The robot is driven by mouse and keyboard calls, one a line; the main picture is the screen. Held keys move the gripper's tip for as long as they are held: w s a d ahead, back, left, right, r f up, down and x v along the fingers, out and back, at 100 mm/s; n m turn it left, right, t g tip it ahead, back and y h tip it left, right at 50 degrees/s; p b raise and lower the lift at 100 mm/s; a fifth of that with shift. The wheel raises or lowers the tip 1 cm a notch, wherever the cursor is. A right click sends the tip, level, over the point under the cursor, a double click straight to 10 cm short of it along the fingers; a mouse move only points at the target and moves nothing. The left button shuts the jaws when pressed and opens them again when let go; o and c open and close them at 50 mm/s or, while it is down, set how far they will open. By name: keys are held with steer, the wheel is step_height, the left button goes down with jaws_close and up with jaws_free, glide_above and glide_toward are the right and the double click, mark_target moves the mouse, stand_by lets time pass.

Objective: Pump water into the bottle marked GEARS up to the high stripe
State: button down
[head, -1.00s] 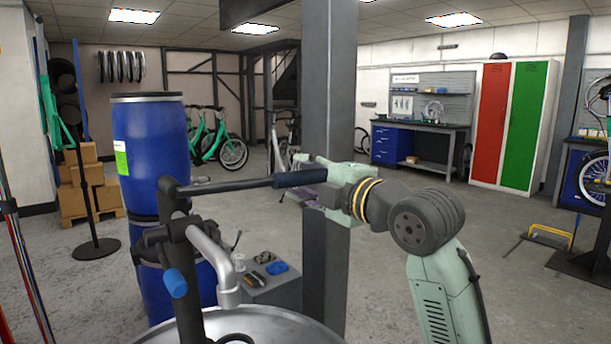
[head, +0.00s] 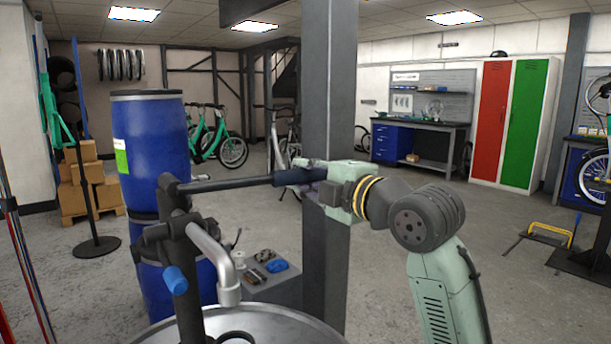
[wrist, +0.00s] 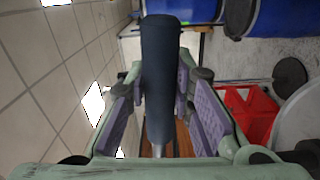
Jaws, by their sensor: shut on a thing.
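My gripper (head: 298,176) is shut around the dark sleeve of the pump handle (head: 225,184), at the handle's free end. In the wrist view the dark sleeve (wrist: 160,60) runs between my purple finger pads. The handle lies nearly level and joins the dark pump body (head: 180,240) at left. A grey bent spout (head: 212,252) points down from the pump over a round metal top (head: 280,328). The bottle marked GEARS is not in view, nor is any stripe or water level.
A grey pillar (head: 328,80) stands just behind my gripper. Blue drums (head: 155,150) are stacked at left. A grey box (head: 278,288) with small items stands behind the spout. The wrist view shows a red crate (wrist: 262,108). The floor at right is largely open.

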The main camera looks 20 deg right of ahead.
step_height(320, 180, up, 5)
steer(key=n+p, duration=0.1)
steer(key=n, duration=0.1)
steer(key=shift+a+n, duration=0.1)
steer(key=shift+n, duration=0.3)
steer(key=c, duration=1.4)
jaws_free()
steer(key=shift+o, duration=0.2)
steer(key=v, duration=1.2)
